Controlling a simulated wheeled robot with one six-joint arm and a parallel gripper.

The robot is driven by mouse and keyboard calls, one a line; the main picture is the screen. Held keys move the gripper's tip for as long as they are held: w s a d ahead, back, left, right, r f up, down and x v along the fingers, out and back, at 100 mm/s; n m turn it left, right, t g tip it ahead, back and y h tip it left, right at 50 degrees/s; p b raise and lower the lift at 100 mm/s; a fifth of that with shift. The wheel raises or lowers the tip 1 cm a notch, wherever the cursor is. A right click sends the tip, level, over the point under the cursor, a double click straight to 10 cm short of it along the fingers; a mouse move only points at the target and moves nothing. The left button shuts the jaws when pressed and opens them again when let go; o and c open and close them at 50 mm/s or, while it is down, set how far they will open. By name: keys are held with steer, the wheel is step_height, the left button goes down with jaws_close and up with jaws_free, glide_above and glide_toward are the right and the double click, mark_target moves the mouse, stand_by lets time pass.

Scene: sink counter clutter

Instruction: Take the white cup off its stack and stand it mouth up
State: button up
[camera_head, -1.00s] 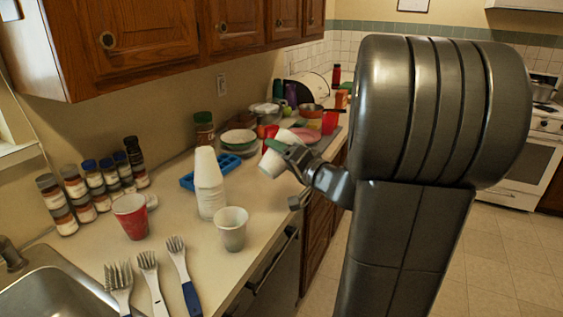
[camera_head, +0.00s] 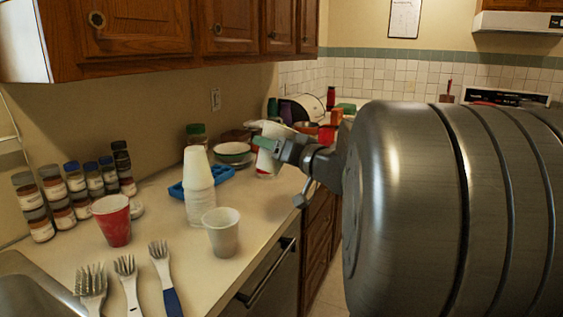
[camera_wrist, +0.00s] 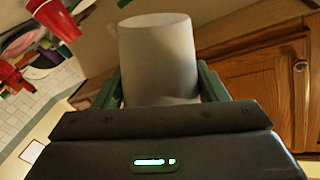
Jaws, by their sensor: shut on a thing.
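My gripper (camera_head: 268,145) has green fingers and is shut on a white cup (camera_head: 267,164), held beyond and to the right of the stack in the head view. The cup looks nearly upright there; I cannot tell which end is its mouth. In the wrist view the held cup (camera_wrist: 158,60) sits between both fingers. A stack of white cups (camera_head: 199,185) stands mouth down on the counter, narrow end up. Another white cup (camera_head: 222,238) stands mouth up in front of the stack, to its right.
A red cup (camera_head: 113,225) stands left of the stack, near several spice jars (camera_head: 77,190). Brushes (camera_head: 162,275) lie at the front. A blue tray (camera_head: 216,178) and stacked bowls (camera_head: 233,150) are behind. Bare counter (camera_head: 170,235) lies between the red cup and the stack.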

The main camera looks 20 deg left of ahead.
steer(key=shift+s+f+n+b, duration=0.15)
steer(key=shift+n+b, duration=1.2)
steer(key=shift+b, duration=1.15)
steer(key=shift+w+f+n+b, duration=0.15)
steer(key=shift+n+b, duration=1.2)
steer(key=shift+b, duration=1.15)
steer(key=shift+a+f+b, duration=0.15)
steer(key=shift+a+b, duration=0.05)
steer(key=shift+b, duration=0.2)
steer(key=w+a+f+b, duration=0.5)
steer(key=a+f+b, duration=0.3)
steer(key=f+b, duration=0.4)
steer(key=shift+w+f+b, duration=0.2)
steer(key=shift+f+b, duration=0.1)
steer(key=shift+b, duration=0.4)
step_height(320, 180, down, 5)
steer(key=b, duration=0.5)
steer(key=shift+b, duration=0.3)
steer(key=shift+f, duration=0.75)
steer(key=shift+f, duration=0.5)
steer(key=o, duration=1)
